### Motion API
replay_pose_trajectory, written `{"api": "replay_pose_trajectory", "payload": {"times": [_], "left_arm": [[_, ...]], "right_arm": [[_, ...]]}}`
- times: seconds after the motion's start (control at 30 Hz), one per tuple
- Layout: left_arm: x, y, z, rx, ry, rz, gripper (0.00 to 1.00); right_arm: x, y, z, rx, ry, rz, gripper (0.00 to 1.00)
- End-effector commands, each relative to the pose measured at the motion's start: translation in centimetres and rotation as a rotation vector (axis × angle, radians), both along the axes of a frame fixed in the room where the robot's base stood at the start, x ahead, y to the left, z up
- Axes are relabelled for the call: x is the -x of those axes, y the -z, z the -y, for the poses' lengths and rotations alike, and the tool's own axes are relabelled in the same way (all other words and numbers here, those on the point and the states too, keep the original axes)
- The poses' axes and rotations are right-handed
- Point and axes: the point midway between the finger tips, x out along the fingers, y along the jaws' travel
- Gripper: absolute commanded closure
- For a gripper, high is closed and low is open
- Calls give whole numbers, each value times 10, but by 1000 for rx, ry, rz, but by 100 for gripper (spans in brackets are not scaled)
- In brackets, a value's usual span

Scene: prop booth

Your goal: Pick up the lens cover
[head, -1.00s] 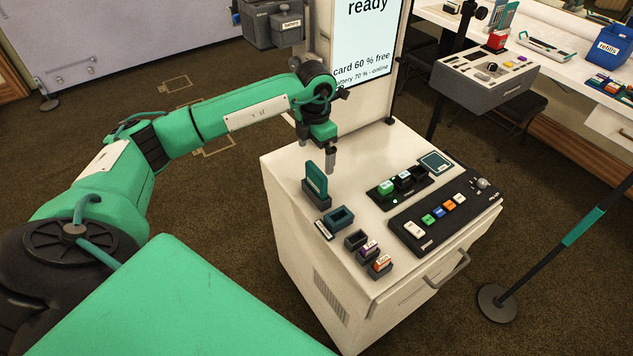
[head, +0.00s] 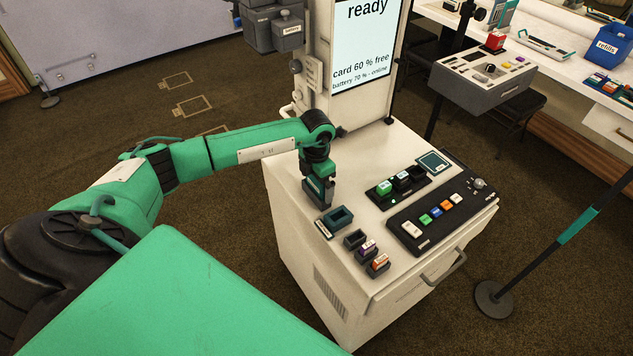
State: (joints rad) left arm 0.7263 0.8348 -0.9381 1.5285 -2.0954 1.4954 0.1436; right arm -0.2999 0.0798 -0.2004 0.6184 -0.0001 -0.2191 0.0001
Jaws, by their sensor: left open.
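A flat teal piece (head: 316,186), which looks like the lens cover, stands upright in a dark holder (head: 318,201) at the left edge of the white cabinet top. My left gripper (head: 321,178) points straight down over it. Its fingertips are at the level of the piece and hide its upper part. The jaws are open; I cannot tell whether a finger touches it. My right gripper is not in view.
An empty teal-rimmed holder (head: 340,218) stands just in front. Small labelled blocks (head: 367,249) stand nearer the front edge. A black button panel (head: 444,217) lies to the right. The screen post (head: 321,65) rises behind.

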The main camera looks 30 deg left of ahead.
Motion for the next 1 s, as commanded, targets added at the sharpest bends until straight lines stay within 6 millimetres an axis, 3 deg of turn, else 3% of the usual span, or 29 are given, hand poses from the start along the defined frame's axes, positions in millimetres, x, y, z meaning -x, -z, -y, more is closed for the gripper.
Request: {"api": "replay_pose_trajectory", "payload": {"times": [0.07, 0.3, 0.73, 1.0], "left_arm": [[0, 0, 0, 0, 0, 0, 0], [0, 0, 0, 0, 0, 0, 43], [-1, -11, -1, 1, -1, 2, 43], [-1, -57, -1, 0, 0, 7, 43]], "right_arm": [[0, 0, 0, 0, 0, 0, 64], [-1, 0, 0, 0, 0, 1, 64], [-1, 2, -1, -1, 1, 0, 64], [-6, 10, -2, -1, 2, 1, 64]]}}
